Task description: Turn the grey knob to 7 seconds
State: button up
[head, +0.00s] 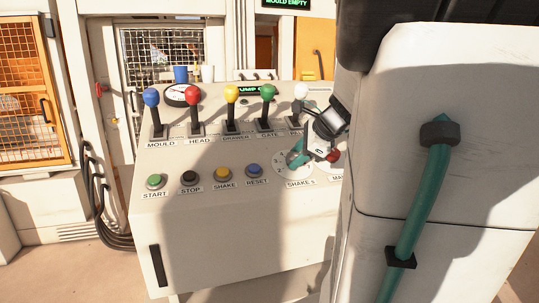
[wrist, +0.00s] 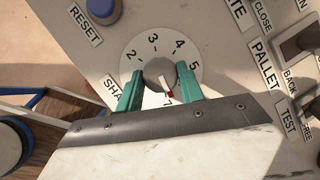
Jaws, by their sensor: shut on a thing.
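The grey knob (wrist: 157,73) sits in the middle of a white round dial (wrist: 138,52) in the wrist view. The numerals 2, 3, 4 and 5 show around the dial, and a partly covered 7 shows at the lower edge. The knob's white pointer has a red tip and points down, close beside the 7. My gripper (wrist: 160,70) is shut on the knob, with one teal finger on each side. In the head view my gripper (head: 298,157) is at the SHAKE s dial (head: 283,170), and its fingers hide the knob.
Several levers with coloured balls, such as the blue one (head: 151,97), stand behind the dial on the sloped panel. A white-ball lever (head: 300,91) is close to my wrist. Push buttons, including blue RESET (head: 253,170), lie left of the dial. PALLET and TEST switches are at right in the wrist view.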

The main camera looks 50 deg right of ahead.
jog(key=shift+m+t+h, duration=0.3)
jog(key=shift+m+h, duration=0.2)
jog(key=shift+m, duration=0.7)
jog(key=o, duration=1)
jog(key=shift+a, duration=0.1)
jog(key=v, duration=0.7)
jog(key=shift+s+a+r, duration=0.1)
jog(key=shift+s+r, duration=0.15)
jog(key=shift+r, duration=0.1)
